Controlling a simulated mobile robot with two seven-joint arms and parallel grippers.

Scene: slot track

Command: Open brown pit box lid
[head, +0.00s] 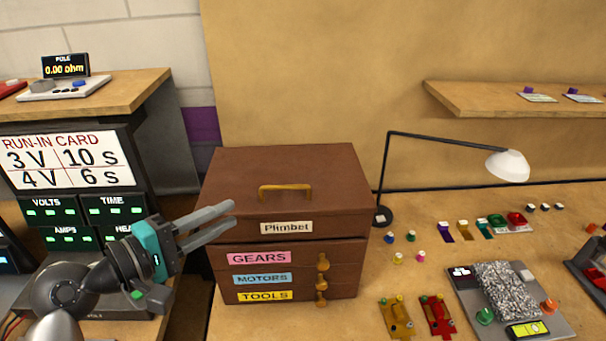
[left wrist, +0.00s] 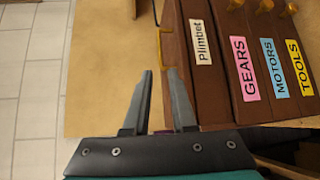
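The brown pit box (head: 290,220) stands on the bench, with its lid (head: 325,170) down. A brass handle (head: 285,188) arches over the lid's top, and a "Plimbet" label is on the lid's front edge. In the left wrist view the box (left wrist: 215,90) is at the upper right, and the handle (left wrist: 160,45) shows edge-on beyond the fingertips. My left gripper (head: 232,215) is in front of the box's left part, its two grey fingers apart and empty. It also shows in the left wrist view (left wrist: 160,75). My right gripper is not in view.
Drawers labelled GEARS, MOTORS and TOOLS with brass knobs (head: 322,280) are below the lid. A black desk lamp (head: 383,215) stands close to the box's right. Small coloured parts and a grey tray (head: 460,290) lie on the bench (head: 380,270). An instrument rack (head: 85,190) is at left.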

